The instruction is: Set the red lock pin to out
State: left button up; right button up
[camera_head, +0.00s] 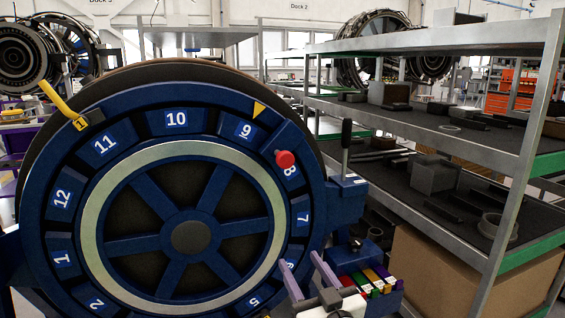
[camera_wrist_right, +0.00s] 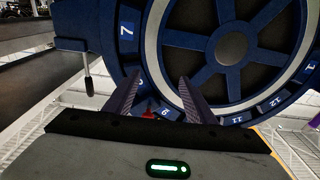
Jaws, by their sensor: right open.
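The red lock pin (camera_head: 285,159) has a round red knob and sits on the upper right rim of a large blue numbered wheel (camera_head: 150,121), close to the label 8. In the right wrist view a small red part of the pin (camera_wrist_right: 148,113) shows between the fingers, partly hidden. My right gripper (camera_head: 305,268) has purple fingers and is open, below the pin at the wheel's lower right. In the wrist view its fingers (camera_wrist_right: 158,88) are apart with nothing held between them. My left gripper is not in view.
A black-handled lever (camera_head: 346,146) stands at the wheel's right side. A yellow handle (camera_head: 60,100) is at its upper left. Coloured blocks (camera_head: 368,282) sit beside my right gripper. A metal shelf rack (camera_head: 520,150) with grey parts fills the right side.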

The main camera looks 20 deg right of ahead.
aim_at(287, 163)
jog(key=w+r+t, duration=0.4)
jog(key=r, duration=1.2)
jog(key=x, duration=0.7)
jog(key=p+x, duration=0.1)
jog(key=x, duration=0.2)
jog(key=shift+w+d+f, duration=0.1)
jog(key=shift+w+d, duration=0.15)
jog(key=shift+d, duration=0.15)
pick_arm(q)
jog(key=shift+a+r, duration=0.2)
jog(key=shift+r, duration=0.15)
